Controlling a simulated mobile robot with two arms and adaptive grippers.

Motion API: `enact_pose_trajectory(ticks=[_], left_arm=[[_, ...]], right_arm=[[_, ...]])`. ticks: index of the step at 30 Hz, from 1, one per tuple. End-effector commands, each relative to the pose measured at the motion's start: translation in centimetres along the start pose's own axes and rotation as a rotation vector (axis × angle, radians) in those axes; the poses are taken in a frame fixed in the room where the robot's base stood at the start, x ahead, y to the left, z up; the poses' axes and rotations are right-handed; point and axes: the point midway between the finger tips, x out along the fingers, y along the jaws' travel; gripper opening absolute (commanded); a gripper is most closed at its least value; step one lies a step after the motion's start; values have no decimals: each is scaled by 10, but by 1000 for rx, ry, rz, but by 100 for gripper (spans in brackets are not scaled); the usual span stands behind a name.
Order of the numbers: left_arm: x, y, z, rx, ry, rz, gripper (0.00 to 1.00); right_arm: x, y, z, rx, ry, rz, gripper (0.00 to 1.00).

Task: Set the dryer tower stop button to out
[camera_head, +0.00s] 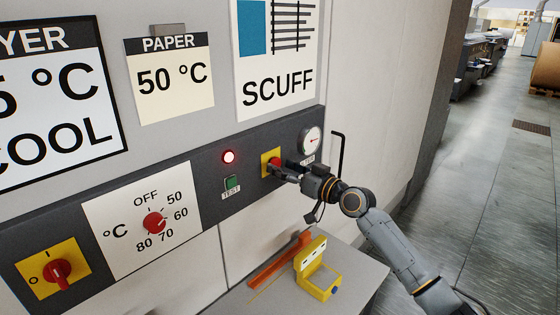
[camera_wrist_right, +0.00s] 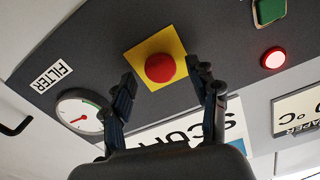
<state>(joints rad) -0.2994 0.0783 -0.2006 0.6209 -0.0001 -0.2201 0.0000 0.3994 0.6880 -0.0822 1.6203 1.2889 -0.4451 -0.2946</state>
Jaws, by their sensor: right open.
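The stop button is a round red button on a yellow square plate; the button shows in the right wrist view (camera_wrist_right: 160,68), near the middle, and in the head view (camera_head: 274,161), on the right part of the dark panel strip. My right gripper (camera_head: 280,170) is at the panel, in front of the button and partly covering it. In the right wrist view its open fingers (camera_wrist_right: 161,77) are apart, one on either side of the button, with nothing held. Whether the fingers touch it, and whether it is in or out, I cannot tell. My left gripper is not in view.
A lit red lamp (camera_head: 229,157) and a green TEST switch (camera_head: 232,183) sit left of the button, a gauge (camera_head: 311,140) to its right. A red temperature knob (camera_head: 154,222) and a rotary switch (camera_head: 57,271) are farther left. A yellow object (camera_head: 318,283) stands on the shelf below.

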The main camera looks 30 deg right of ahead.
Motion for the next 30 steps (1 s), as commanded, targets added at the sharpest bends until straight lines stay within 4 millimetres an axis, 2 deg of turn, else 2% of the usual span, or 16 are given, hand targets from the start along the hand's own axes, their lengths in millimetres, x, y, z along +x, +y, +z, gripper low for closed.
enact_pose_trajectory(ticks=[6, 14, 17, 23, 24, 30], left_arm=[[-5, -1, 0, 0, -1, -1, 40], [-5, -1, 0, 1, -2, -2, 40], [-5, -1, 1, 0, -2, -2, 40], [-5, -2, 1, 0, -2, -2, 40], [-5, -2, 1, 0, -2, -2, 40], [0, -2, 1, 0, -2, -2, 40]], right_arm=[[16, -1, 0, 1, 0, -1, 59], [17, 0, 1, 0, -1, -1, 59], [17, 0, 1, 0, -1, -1, 43], [17, 0, 1, 0, -1, -1, 2], [17, 0, 1, 0, -1, -1, 0], [14, 1, 2, -2, -1, 0, 0]])
